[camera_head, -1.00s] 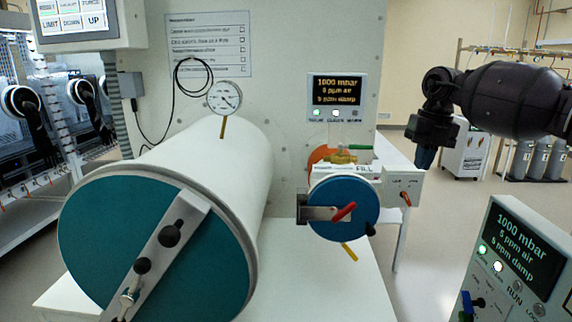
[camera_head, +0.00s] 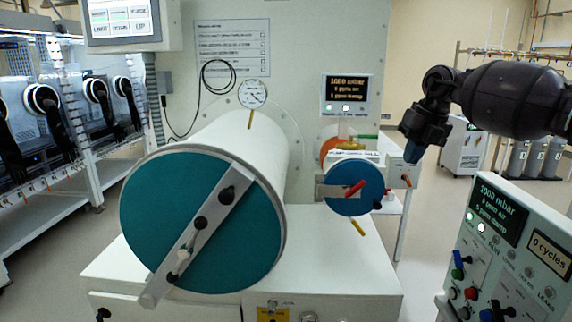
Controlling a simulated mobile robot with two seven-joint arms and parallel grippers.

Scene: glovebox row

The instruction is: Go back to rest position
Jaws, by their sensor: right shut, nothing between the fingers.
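My right gripper (camera_head: 411,151) shows at the right of the head view, at the end of my black right arm. It points down and is shut and empty. It hangs in front of and to the right of the small blue round door (camera_head: 354,188) with the red handle, appearing apart from it. My left gripper is out of view.
A large white cylinder with a teal door (camera_head: 178,230) and a diagonal bar stands at centre left. A control panel (camera_head: 510,220) with a display and knobs is at the lower right. A white bench (camera_head: 350,265) lies below. Open floor shows beyond at the right.

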